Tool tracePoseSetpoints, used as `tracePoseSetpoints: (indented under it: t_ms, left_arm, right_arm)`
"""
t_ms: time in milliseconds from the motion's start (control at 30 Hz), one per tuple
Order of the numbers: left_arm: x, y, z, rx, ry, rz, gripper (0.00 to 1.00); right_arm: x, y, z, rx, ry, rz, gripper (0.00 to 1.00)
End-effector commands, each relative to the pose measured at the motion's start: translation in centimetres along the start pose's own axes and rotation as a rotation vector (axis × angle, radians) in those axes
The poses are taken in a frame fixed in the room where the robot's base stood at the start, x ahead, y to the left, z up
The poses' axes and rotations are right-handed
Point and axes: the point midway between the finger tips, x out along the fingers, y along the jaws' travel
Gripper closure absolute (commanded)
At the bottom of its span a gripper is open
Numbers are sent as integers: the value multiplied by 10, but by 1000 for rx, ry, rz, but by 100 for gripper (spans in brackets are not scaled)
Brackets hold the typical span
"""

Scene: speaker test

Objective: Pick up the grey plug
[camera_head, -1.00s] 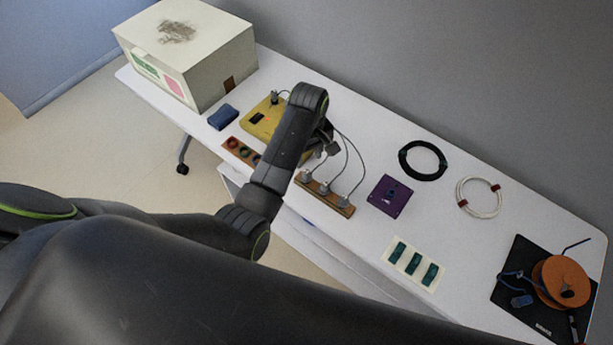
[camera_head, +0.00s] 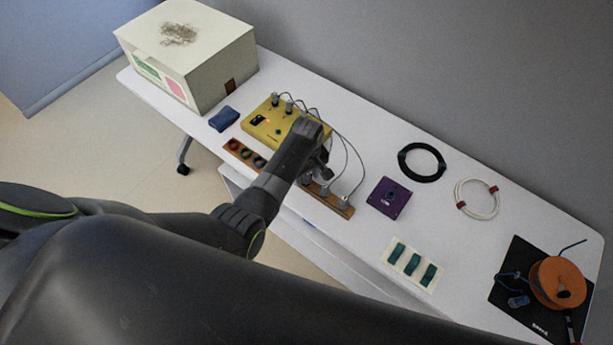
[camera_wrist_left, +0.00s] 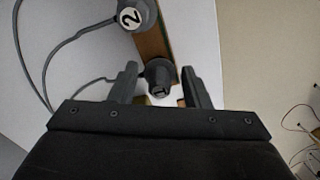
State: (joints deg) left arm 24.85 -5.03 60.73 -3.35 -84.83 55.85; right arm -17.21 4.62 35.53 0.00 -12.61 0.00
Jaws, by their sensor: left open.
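A wooden strip (camera_head: 328,197) near the front table edge holds a row of grey plugs with cables. Two plugs show in the head view, a middle one (camera_head: 325,188) and one at the right end (camera_head: 343,203). My left gripper (camera_head: 317,172) is over the strip's left end and hides what is there. In the left wrist view, my open left gripper (camera_wrist_left: 159,70) has a grey plug marked 1 (camera_wrist_left: 158,78) between its fingers, with no clear contact. A grey plug marked 2 (camera_wrist_left: 130,17) is farther along the strip. My right gripper is not in view.
A yellow box (camera_head: 262,128) with plugs and cables stands behind my gripper. A purple box (camera_head: 389,197), black cable coil (camera_head: 441,165), white coil (camera_head: 459,203) and orange reel (camera_head: 545,270) are to the right. Thin cables arch beside the strip.

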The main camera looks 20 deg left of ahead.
Motion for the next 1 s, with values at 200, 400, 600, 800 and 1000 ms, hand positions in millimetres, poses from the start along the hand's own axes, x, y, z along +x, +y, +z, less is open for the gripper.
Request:
tracePoseSetpoints:
  t_ms: [200, 400, 600, 800, 1000]
  left_arm:
    - [0, 0, 0, 0, 0, 0, 58]
    - [0, 0, 0, 0, 0, 0, 84]
    - [0, 0, 0, 0, 0, 1, 95]
    - [-4, 1, 0, 0, 1, 2, 95]
    - [-30, 1, 0, 0, 2, 5, 95]
  right_arm:
    - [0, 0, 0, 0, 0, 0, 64]
    - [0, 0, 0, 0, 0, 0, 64]
    - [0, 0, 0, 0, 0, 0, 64]
    - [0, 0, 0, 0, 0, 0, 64]
    - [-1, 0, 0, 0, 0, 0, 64]
